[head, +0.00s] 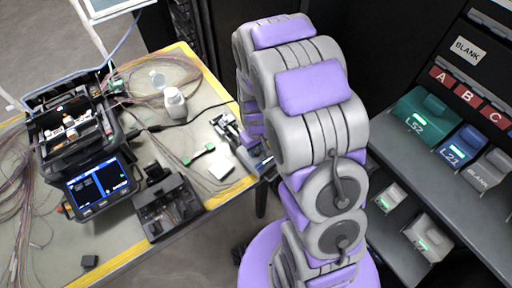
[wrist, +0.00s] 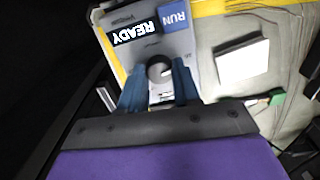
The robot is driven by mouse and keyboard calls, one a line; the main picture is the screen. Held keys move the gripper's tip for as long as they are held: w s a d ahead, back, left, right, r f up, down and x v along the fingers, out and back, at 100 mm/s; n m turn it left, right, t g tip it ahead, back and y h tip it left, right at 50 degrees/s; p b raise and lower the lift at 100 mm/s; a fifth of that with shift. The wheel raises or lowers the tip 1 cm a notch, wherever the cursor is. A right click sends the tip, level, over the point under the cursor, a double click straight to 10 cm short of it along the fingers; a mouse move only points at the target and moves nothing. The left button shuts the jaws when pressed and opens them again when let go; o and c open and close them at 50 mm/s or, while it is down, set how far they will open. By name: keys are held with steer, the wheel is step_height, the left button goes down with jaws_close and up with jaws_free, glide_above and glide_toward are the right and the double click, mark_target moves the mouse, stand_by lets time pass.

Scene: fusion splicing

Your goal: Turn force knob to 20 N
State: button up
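A grey device (wrist: 182,45) in the wrist view has a READY display (wrist: 134,30) and a blue RUN panel (wrist: 173,16), both appearing turned round. A round dark knob (wrist: 160,68) sits on its face. My gripper (wrist: 160,74) has its two blue fingers apart, one on each side of the knob. I cannot tell whether the fingers touch it. The knob's setting cannot be read.
A white square block (wrist: 243,60) and a green piece (wrist: 277,97) lie beside the device. The yellow-edged table (head: 118,262) also bears a fusion splicer (head: 98,190), a black unit (head: 166,206), a white bottle (head: 174,102) and loose fibres. A shelf with labelled boxes (head: 418,122) stands right.

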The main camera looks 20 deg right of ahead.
steer(key=c, duration=0.5)
steer(key=shift+m+p, duration=0.4)
steer(key=shift+r+m+p, duration=0.15)
steer(key=shift+m+p, duration=0.75)
steer(key=m+p, duration=0.3)
steer(key=shift+m, duration=0.4)
steer(key=m+p, duration=0.3)
steer(key=m, duration=0.1)
steer(key=shift+m+p, duration=0.75)
steer(key=shift+m, duration=0.35)
steer(key=shift+f, duration=0.2)
